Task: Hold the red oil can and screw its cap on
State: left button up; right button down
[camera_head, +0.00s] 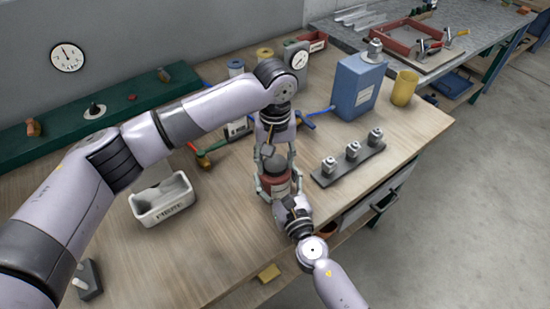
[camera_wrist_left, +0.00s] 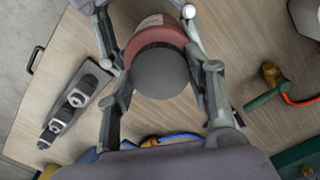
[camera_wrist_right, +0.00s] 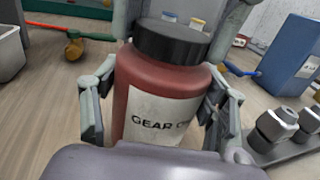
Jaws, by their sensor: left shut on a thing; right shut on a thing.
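The red oil can (camera_head: 276,183) stands upright on the wooden table in the head view. Its pale label reads "GEAR O…" in the right wrist view (camera_wrist_right: 160,105). The dark cap (camera_head: 274,164) sits on top of the can; how tightly it is threaded cannot be told. My right gripper (camera_wrist_right: 163,100) is shut around the can's body from the near side. My left gripper (camera_head: 276,152) reaches down from above, its fingers shut on either side of the cap. The left wrist view shows the round cap top (camera_wrist_left: 160,73) between those fingers, with the red body (camera_wrist_left: 152,36) behind.
A rack with several metal fittings (camera_head: 347,166) lies right of the can. A blue canister (camera_head: 352,88) and a yellow cup (camera_head: 404,88) stand at the back right. A white bin (camera_head: 162,200) and red-and-green tools (camera_head: 205,150) lie to the left. The front-left tabletop is mostly clear.

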pick_arm(q)
jog(key=m, duration=1.1)
jog(key=shift+m, duration=0.3)
jog(key=m, duration=0.5)
jog(key=shift+m, duration=0.3)
jog(key=m, duration=0.4)
jog(key=o, duration=1.3)
jog(key=shift+r, duration=2.2)
jog(key=shift+c, duration=0.5)
